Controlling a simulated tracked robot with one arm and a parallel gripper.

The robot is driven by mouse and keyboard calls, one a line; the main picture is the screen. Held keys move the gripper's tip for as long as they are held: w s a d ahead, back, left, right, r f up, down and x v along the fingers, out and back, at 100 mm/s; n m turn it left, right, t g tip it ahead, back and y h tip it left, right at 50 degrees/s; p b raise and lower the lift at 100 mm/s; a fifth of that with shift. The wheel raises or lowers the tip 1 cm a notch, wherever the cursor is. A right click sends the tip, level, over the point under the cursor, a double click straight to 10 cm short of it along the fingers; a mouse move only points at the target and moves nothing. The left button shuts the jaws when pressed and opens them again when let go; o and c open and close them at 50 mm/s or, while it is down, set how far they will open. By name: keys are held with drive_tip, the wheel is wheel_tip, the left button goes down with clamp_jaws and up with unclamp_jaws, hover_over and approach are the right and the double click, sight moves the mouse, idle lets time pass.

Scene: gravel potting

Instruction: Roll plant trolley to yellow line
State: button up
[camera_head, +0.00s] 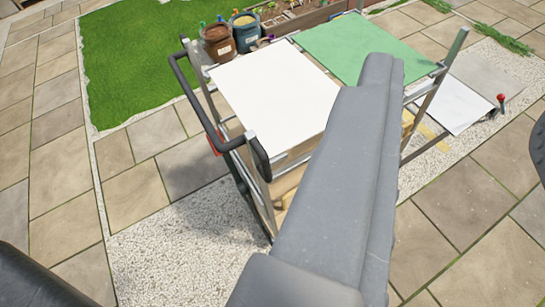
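The plant trolley is a metal-framed cart (210,100) with a black push handle (183,80) at its left end. A white sheet (270,92) and a green sheet (352,42) cover its top. Brown items show on a lower level, partly hidden. My grey arm link crosses in front of the trolley and hides much of its near side; I cannot tell if it touches. A short yellow strip (432,139) shows on the ground right of the trolley; I cannot tell if it is the yellow line. My gripper is not in view.
Pale gravel (185,245) lies under and left of the trolley, with stone paving (455,215) around it. Behind are a brown pot (218,43), a blue pot (246,32), and a lawn (135,60). A white board (455,104) and red-knobbed object (501,99) are right.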

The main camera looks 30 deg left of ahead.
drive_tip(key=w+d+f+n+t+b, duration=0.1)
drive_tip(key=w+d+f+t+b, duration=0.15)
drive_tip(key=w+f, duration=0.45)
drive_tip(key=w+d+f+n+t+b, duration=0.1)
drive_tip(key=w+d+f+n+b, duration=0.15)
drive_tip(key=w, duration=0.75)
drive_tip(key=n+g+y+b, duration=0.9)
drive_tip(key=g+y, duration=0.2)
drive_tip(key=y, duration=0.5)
approach(269, 172)
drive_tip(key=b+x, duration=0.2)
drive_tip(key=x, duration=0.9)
